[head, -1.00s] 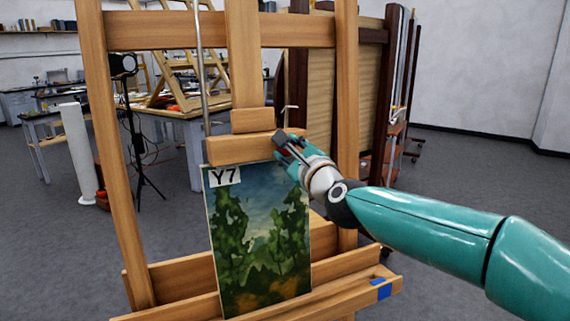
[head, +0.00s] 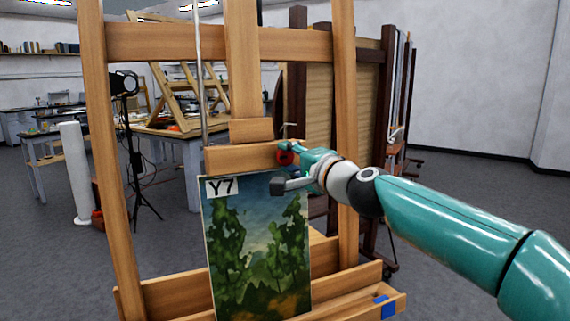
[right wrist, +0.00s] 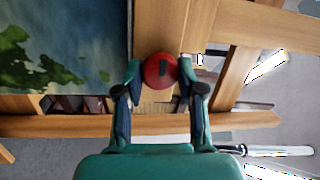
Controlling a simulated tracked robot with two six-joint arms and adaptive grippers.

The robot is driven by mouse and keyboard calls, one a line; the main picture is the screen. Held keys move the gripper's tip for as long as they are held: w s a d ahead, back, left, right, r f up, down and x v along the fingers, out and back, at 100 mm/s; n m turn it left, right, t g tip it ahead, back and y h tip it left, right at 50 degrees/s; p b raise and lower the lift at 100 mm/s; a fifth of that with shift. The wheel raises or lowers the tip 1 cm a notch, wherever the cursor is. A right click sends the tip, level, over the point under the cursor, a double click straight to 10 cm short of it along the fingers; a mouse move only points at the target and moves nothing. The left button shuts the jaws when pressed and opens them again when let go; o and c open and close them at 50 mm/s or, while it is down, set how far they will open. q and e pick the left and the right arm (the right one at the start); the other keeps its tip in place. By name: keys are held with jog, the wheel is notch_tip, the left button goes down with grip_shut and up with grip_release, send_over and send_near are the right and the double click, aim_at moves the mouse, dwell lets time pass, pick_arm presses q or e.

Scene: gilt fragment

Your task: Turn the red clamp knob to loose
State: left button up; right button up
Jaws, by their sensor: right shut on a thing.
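The red clamp knob (head: 285,157) sits at the right end of the easel's wooden clamp block (head: 238,160), just above the painting. In the right wrist view the round knob (right wrist: 151,72) shows a short dark mark on its face. My right gripper (head: 284,170) is shut on the knob, one finger on either side of it. In the right wrist view the fingertips (right wrist: 160,72) flank the knob left and right. The painting (head: 258,250), labelled Y7, stands upright on the easel ledge below the block. My left gripper is not in view.
The wooden easel (head: 110,160) frames the painting, with a ledge (head: 350,300) bearing blue tape (head: 384,307) below. Dark-framed panels (head: 325,100) and a lamp stand (head: 128,130) are behind. Floor at right is clear.

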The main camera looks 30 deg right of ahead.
jog(key=n, duration=0.5)
jog(key=shift+r+g, duration=0.1)
jog(key=shift+g, duration=0.3)
jog(key=n, duration=0.3)
jog(key=shift+r+n+g, duration=0.1)
jog(key=shift+n+g, duration=0.2)
jog(key=shift+n, duration=0.1)
jog(key=n+g+p, duration=0.1)
jog(key=n, duration=0.4)
jog(key=shift+a+r, duration=0.1)
jog(key=shift+n+g+p, duration=0.3)
jog(key=shift+n+p, duration=0.35)
jog(key=shift+n, duration=1.25)
jog(key=o, duration=1.1)
jog(key=shift+h, duration=0.4)
jog(key=shift+o, duration=0.2)
